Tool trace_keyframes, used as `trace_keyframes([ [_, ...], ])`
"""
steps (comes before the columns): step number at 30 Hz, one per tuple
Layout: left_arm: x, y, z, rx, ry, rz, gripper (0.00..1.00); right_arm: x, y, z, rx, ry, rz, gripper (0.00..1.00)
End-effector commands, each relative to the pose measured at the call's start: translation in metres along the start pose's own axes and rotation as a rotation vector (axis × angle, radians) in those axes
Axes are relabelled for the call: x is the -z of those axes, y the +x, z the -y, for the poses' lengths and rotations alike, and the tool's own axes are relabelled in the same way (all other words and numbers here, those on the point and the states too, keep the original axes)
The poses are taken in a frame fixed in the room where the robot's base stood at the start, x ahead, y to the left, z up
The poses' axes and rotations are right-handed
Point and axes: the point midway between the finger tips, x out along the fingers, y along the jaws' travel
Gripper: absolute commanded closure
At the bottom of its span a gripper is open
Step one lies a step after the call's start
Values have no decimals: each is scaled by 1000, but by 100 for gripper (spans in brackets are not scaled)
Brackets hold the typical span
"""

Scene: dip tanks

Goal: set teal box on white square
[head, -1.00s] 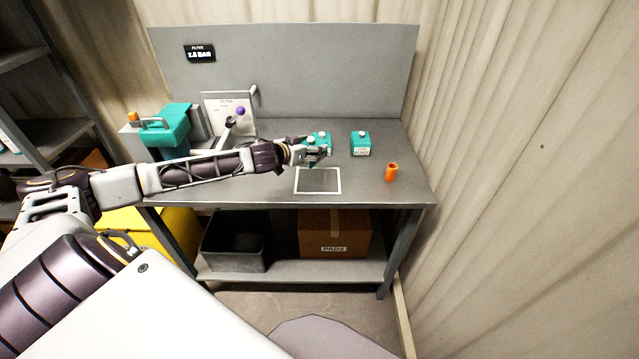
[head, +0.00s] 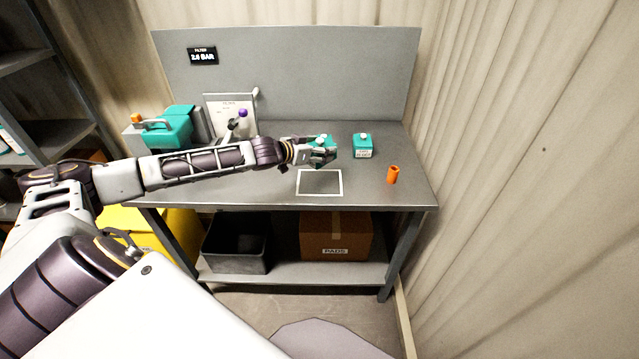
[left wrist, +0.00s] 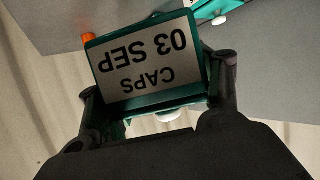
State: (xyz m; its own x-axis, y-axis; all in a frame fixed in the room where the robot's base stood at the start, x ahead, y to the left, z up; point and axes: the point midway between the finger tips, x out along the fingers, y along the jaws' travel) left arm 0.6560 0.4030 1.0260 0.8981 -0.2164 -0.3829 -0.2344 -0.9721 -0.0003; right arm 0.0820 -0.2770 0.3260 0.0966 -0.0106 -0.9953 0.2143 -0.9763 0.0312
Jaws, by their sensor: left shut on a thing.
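My left gripper (head: 322,152) is shut on a teal box (head: 320,140) behind the white square. In the left wrist view the held teal box (left wrist: 152,62) sits between both fingers, its white label reading CAPS 03 SEP upside down. Whether it is clear of the bench top I cannot tell. The fingers hide part of it in the head view. The white square (head: 320,183) is a white outline on the bench, empty, just in front of the gripper. A second teal box (head: 362,147) with a pale cap stands to the right. My right gripper is not in view.
An orange cylinder (head: 393,175) stands at the bench's right. A teal-lidded unit (head: 170,130) and a panel with a purple-knobbed lever (head: 242,113) are at the left. A back panel (head: 330,75) rises behind. The bench front around the square is clear.

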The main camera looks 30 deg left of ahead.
Motion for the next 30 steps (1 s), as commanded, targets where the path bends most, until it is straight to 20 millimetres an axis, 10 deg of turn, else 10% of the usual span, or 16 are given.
trace_keyframes([
  [30,-57,24,0,0,0,-1,61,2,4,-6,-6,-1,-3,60],
])
